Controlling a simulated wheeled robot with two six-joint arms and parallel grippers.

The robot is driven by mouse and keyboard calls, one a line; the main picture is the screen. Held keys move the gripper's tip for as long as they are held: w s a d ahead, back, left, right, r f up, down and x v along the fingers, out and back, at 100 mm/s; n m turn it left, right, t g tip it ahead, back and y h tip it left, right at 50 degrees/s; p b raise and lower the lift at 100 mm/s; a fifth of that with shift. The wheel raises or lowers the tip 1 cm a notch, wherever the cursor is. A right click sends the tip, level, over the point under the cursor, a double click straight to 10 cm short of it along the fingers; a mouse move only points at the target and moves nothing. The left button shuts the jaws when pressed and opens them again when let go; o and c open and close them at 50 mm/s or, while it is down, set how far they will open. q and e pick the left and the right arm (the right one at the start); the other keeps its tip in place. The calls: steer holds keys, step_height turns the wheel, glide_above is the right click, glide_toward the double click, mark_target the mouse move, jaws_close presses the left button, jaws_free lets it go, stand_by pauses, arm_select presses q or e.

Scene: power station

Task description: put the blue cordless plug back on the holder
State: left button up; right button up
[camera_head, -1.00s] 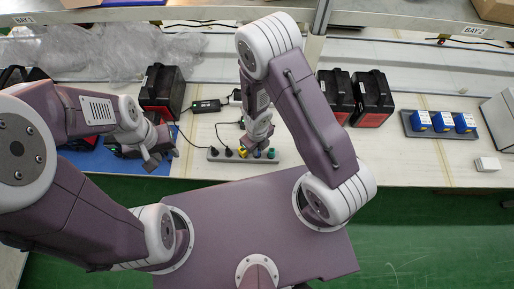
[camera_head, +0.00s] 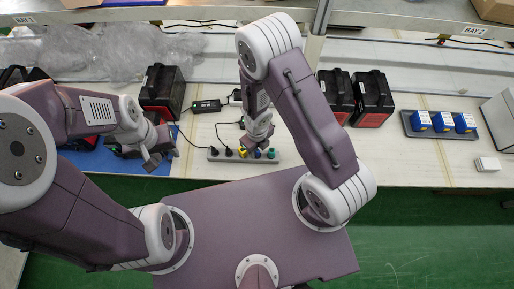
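The holder (camera_head: 215,156) is a grey strip on the table's front part, with black, yellow, blue and teal plugs along it. The blue plug (camera_head: 258,154) shows as a small spot at the strip, just below my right gripper, and is partly hidden. My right gripper (camera_head: 258,146) points down over the strip, between the yellow plug (camera_head: 243,153) and the teal plug (camera_head: 271,153). Its fingertips are small and overlap the plugs, so I cannot tell whether it grips one. My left gripper (camera_head: 160,160) is apart from the holder, above the blue mat (camera_head: 110,163), with its fingers spread and nothing seen between them.
A black power unit (camera_head: 162,88) stands behind my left gripper. Two more black units (camera_head: 372,95) stand right of my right arm. A tray of blue boxes (camera_head: 440,123) and a small white block (camera_head: 487,164) lie further right.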

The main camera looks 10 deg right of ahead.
step_height(320, 180, up, 9)
steer(key=p, duration=0.9)
